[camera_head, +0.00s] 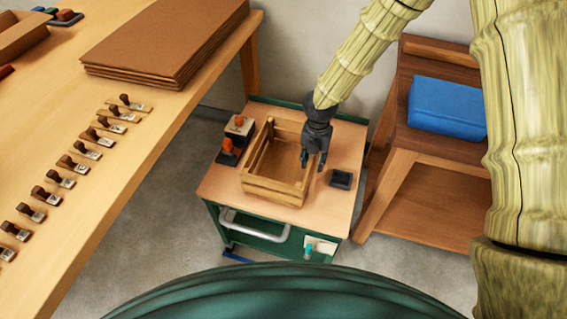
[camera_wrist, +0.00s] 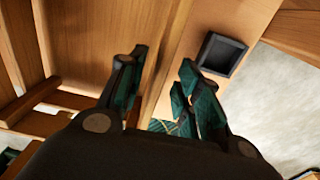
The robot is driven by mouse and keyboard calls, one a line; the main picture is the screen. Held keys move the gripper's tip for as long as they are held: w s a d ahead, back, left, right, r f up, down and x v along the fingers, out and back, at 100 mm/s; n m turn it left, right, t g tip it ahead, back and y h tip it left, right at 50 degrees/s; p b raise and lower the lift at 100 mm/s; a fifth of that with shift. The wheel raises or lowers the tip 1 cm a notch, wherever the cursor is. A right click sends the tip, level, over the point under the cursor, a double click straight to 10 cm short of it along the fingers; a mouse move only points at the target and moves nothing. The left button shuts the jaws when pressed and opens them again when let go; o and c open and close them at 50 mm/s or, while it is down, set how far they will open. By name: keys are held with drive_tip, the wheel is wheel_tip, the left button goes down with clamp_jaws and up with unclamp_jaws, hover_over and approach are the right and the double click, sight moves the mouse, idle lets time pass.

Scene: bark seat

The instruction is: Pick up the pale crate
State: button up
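The pale crate (camera_head: 274,189) is a slatted wooden box, open at the top, standing on a small cart (camera_head: 215,187) with a wooden top and green frame. My gripper (camera_head: 312,164) points down at the crate's right side. In the wrist view my gripper (camera_wrist: 165,75) is open, with one finger on each side of a wooden wall of the crate (camera_wrist: 85,45). A gap shows between the fingers and I cannot tell whether either touches the wall. Part of the crate's right wall is hidden behind my gripper in the head view.
A small dark tray (camera_head: 341,179) lies right of the crate. Orange-topped items (camera_head: 229,152) stand left of it. A long table (camera_head: 130,170) with stamps and cardboard is at left. A wooden seat with a blue box (camera_head: 446,106) is at right.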

drive_tip(key=shift+w+a+f+p, duration=0.1)
drive_tip(key=shift+w+f+p, duration=0.1)
drive_tip(key=shift+f, duration=1.2)
drive_tip(key=shift+w+f+p, duration=0.1)
drive_tip(key=shift+f+p, duration=0.05)
drive_tip(key=shift+f, duration=1.25)
drive_tip(key=shift+c, duration=0.2)
clamp_jaws()
drive_tip(key=shift+r, duration=0.1)
